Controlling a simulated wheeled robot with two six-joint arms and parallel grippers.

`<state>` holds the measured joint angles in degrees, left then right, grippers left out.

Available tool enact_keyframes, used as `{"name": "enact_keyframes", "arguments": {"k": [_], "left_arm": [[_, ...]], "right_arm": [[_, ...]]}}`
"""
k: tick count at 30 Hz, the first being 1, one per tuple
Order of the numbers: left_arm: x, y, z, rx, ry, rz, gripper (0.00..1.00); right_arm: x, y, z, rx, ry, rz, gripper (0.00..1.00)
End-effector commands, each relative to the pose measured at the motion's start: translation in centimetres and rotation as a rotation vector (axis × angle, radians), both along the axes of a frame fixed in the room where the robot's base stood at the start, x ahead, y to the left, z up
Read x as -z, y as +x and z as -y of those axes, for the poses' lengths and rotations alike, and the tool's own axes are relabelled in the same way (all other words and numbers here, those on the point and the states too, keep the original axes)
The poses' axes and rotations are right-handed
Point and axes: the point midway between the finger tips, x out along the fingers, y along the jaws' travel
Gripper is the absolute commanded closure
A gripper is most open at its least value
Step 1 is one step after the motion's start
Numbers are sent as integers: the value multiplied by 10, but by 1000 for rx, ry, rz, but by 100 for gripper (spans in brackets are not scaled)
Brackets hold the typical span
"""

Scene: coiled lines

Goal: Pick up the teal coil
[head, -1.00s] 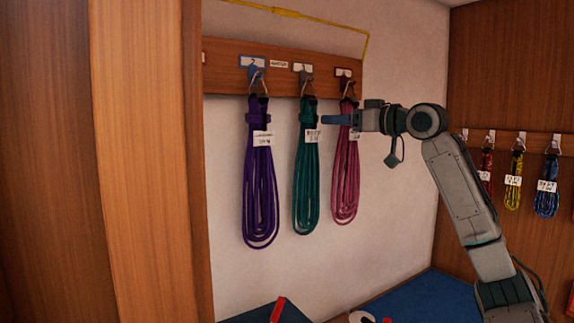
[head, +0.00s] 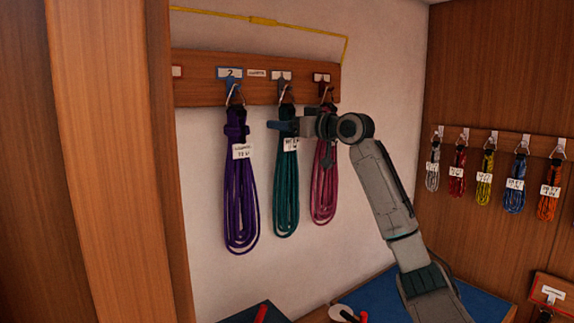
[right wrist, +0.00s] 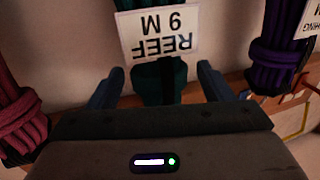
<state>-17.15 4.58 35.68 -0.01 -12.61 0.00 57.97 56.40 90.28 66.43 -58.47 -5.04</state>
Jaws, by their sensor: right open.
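The teal coil (head: 286,195) hangs from the middle hook of the wooden rail, between a purple coil (head: 240,205) and a pink coil (head: 324,190). My right gripper (head: 276,126) is at the upper, bound part of the teal coil, below its hook. In the right wrist view the picture is upside down, and the open blue fingers (right wrist: 160,82) stand on either side of the teal coil (right wrist: 152,92), with gaps visible. Its white tag (right wrist: 160,33) reads "REEF 9 M". My left gripper is out of view.
The purple coil (right wrist: 278,48) and pink coil (right wrist: 18,110) flank my gripper closely in the right wrist view. The wooden rail (head: 200,86) is fixed to the white wall. Several more coils hang on the right wall. A wooden post (head: 110,160) stands at left.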

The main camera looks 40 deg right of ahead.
Motion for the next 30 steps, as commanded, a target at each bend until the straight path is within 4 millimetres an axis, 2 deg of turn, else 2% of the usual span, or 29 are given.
{"name": "enact_keyframes", "arguments": {"k": [8, 18, 20, 30], "left_arm": [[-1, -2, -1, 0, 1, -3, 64], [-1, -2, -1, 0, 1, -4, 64], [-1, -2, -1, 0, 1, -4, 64], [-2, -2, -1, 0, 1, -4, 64]], "right_arm": [[1, 3, 0, 0, -1, 0, 27], [1, 3, 0, 0, -1, 0, 91], [1, 3, 0, 0, -1, 0, 100], [-1, 3, -1, 0, -1, 2, 100]]}}
